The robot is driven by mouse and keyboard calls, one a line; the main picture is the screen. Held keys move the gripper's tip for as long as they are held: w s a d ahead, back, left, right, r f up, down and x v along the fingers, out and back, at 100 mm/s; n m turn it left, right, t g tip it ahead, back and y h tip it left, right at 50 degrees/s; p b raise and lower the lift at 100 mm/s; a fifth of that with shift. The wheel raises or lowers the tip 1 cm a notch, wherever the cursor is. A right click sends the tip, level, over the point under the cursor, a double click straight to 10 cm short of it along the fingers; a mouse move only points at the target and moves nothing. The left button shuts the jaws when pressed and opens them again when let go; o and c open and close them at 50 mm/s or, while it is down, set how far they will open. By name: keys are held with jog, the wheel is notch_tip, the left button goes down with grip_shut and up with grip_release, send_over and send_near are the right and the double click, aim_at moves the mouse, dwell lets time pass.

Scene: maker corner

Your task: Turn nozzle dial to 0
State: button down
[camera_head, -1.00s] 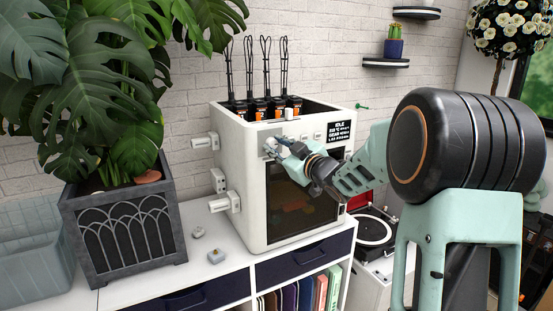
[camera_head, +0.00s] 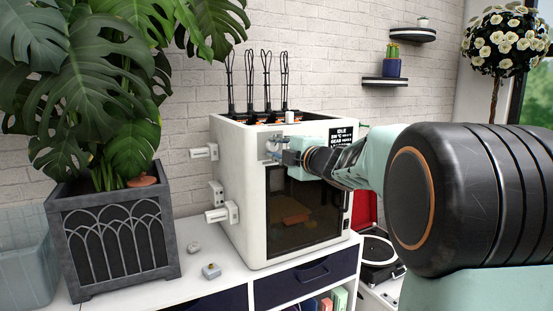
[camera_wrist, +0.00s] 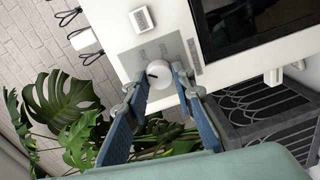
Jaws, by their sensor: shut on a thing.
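The nozzle dial (camera_wrist: 158,73) is a round white knob with a short dark pointer line, on a grey panel (camera_wrist: 187,50) of the white 3D printer (camera_head: 235,185). In the wrist view the blue fingers of my gripper (camera_wrist: 159,80) reach to either side of the dial and are shut on it. The pointer line lies near the dial's left edge in that view; the scale marks are too small to read.
A black display (camera_head: 342,135) is at the printer's upper front right, above the dark door window (camera_head: 303,210). White fittings (camera_head: 218,213) stick out of the printer's left side. A large potted plant (camera_head: 110,235) stands to the left. A record player (camera_head: 378,252) is at the right.

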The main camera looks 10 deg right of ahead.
jog(key=n+b, duration=0.3)
jog(key=n, duration=0.1)
jog(key=shift+f+h, duration=0.2)
jog(key=shift+h, duration=0.1)
jog(key=shift+r+n+b, duration=0.1)
jog(key=shift+n+b, duration=1.25)
jog(key=shift+n, duration=0.25)
jog(key=c, duration=1.6)
grip_release()
jog(key=shift+s, duration=0.1)
jog(key=v, duration=0.7)
jog(key=shift+s, duration=0.2)
